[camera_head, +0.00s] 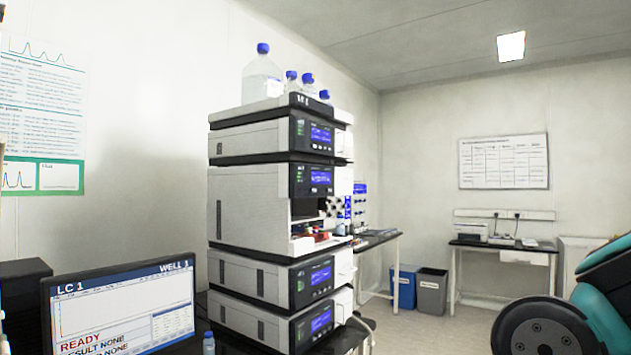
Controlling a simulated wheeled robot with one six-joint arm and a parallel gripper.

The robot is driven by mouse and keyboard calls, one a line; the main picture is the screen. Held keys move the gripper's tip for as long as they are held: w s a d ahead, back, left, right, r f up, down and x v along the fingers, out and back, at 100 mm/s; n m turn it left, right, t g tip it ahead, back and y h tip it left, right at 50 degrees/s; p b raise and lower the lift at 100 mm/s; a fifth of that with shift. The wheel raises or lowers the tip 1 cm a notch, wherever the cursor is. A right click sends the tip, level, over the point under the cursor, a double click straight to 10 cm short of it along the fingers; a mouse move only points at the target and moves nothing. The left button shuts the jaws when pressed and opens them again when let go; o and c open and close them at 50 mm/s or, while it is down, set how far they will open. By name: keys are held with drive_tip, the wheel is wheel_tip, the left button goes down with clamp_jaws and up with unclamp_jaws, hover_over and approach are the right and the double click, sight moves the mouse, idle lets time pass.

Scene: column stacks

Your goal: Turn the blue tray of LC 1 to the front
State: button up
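The LC stack (258,215) stands left of centre as a tall column of grey and black modules. The middle module has an open bay (306,210) facing right. Small red and blue parts (321,237) show low in the bay, too small to tell whether one is the blue tray or which way it faces. The monitor (122,305) at lower left reads LC 1, WELL 1, READY, RESULT NONE. My gripper is not in view; a teal and black part of my arm shows at lower right.
Blue-capped bottles (262,75) stand on top of the stack. A small bottle (208,343) stands beside the monitor. Behind are a side table (378,240), a blue bin (404,288), a grey bin (432,292) and a desk (500,250). Floor right of the bins looks clear.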

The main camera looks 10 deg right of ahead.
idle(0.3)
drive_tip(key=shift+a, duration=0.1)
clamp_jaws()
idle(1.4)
